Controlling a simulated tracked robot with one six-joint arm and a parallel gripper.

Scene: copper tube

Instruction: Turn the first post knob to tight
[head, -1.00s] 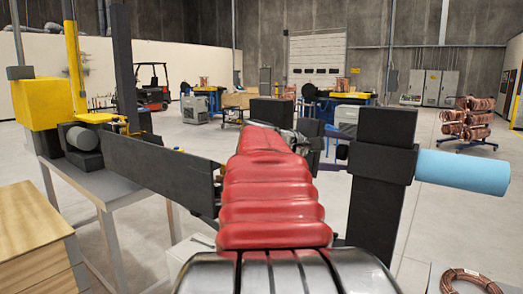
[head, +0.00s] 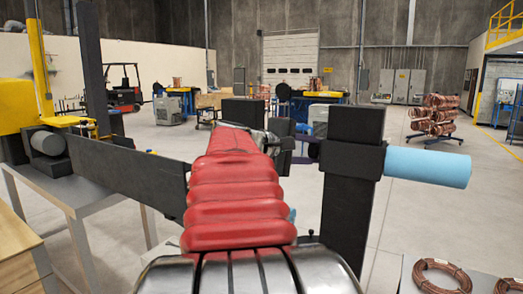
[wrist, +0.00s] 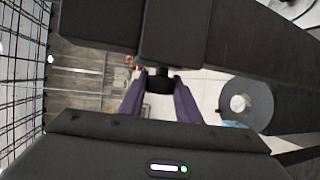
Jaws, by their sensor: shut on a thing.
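In the wrist view, two purple fingers of my gripper (wrist: 160,98) are closed around a small black knob (wrist: 160,83), one finger on each side. The knob sits on a short stem under a dark block (wrist: 170,35). In the head view, my red-sleeved arm hides most of the gripper, and the knob cannot be made out there. A black upright post (head: 345,215) with a collar stands just right of my arm. A light blue cylinder (head: 428,168) sticks out to the right from that collar. The knob's angle and how tight it is cannot be told.
A long black bar (head: 135,170) runs from a grey table (head: 85,190) on the left towards my arm. A dark round disc with a pale centre (wrist: 242,103) is right of the fingers. Copper coils (head: 440,275) lie at the lower right.

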